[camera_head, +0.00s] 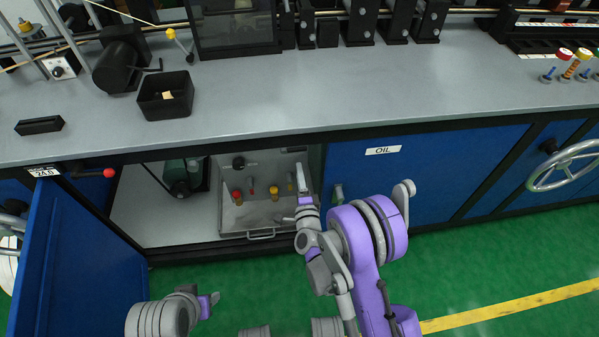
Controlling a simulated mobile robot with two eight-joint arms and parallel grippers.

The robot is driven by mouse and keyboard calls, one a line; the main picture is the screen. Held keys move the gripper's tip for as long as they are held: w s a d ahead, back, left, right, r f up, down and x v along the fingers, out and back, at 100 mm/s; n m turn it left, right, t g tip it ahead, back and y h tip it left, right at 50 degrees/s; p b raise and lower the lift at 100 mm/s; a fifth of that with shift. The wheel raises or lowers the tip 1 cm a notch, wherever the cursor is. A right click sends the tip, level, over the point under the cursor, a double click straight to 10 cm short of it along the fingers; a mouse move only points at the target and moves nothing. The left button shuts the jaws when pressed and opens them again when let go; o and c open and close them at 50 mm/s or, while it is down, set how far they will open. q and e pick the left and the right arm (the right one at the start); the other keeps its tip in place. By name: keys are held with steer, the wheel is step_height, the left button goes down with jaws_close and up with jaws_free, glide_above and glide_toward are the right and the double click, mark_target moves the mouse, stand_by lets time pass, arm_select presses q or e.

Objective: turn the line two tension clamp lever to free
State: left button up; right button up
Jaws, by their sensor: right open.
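I cannot tell which lever is the line two tension clamp lever; no readable label marks it. Inside the open cabinet, a grey panel (247,217) carries small levers or knobs, among them a red knob (237,197) and a yellow knob (274,190). A red-knobbed lever (108,173) sticks out under the bench edge at the left, and a yellow-knobbed lever (171,34) stands on the bench. My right gripper (302,184) is open in front of the panel's right edge, apparently empty. My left gripper (210,302) is low in front of the cabinet; its jaws are too small to judge.
A blue door (72,262) stands open at the left. A closed blue door (420,177) marked OIL is at the right, with a handwheel (565,165) beyond. A black open box (165,96) sits on the grey bench (330,95). The green floor is clear at right.

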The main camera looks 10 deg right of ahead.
steer(key=s+d+r+n+g+y, duration=0.1)
steer(key=s+r+n+g+y, duration=0.2)
steer(key=s+r+n+g, duration=0.45)
steer(key=s+d+n+g+h, duration=0.25)
steer(key=s+d+n, duration=0.2)
steer(key=s, duration=0.95)
steer(key=s+d+n+g+h, duration=0.1)
steer(key=s+d+n+g, duration=0.4)
steer(key=s, duration=0.9)
arm_select(q)
step_height(320, 180, up, 26)
steer(key=w+t+p, duration=0.1)
steer(key=p, duration=2.1)
steer(key=shift+p, duration=0.35)
arm_select(e)
step_height(320, 180, up, 27)
steer(key=w+a+t, duration=0.1)
steer(key=t, duration=0.1)
steer(key=shift+w+f+n, duration=0.15)
steer(key=shift+w+n, duration=0.2)
steer(key=shift+n, duration=0.05)
steer(key=shift+s+y, duration=0.1)
steer(key=shift+y, duration=0.15)
